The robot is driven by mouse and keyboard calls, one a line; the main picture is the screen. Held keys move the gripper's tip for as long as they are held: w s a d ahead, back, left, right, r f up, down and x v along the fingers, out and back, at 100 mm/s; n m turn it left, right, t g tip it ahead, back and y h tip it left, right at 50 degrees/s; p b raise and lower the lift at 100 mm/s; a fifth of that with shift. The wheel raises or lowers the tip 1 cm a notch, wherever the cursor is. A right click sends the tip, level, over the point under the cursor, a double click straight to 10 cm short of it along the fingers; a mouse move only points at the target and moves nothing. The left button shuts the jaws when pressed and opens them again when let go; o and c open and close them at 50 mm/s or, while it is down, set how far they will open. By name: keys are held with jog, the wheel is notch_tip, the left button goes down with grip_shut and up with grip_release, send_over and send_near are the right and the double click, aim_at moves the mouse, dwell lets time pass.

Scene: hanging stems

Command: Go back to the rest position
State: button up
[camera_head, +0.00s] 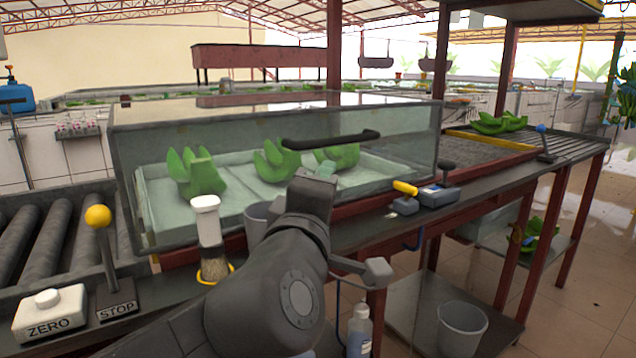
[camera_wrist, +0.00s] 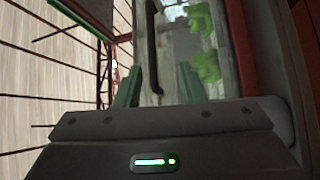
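My gripper (camera_head: 322,170) is raised in front of the glass-sided case (camera_head: 140,185), near its black handle (camera_head: 332,139). Its body is partly hidden by my dark arm in the head view. In the wrist view my gripper (camera_wrist: 158,88) shows two pale green fingers standing apart, with nothing held between them. Behind the fingers lie the case's dark handle (camera_wrist: 152,50) and green banana clusters (camera_wrist: 205,66). I cannot tell the exact gap between my fingers and the handle.
The case holds several banana clusters (camera_head: 196,174) in a pale tray. A grey bucket (camera_head: 461,328) and a bottle (camera_head: 360,330) are lower down.

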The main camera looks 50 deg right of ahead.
jog(key=shift+d, duration=0.1)
dwell(0.5)
jog(key=b+x, duration=0.4)
jog(key=x, duration=0.9)
jog(key=shift+w+d+b, duration=0.2)
jog(key=shift+d+b, duration=0.1)
jog(key=shift+d, duration=0.05)
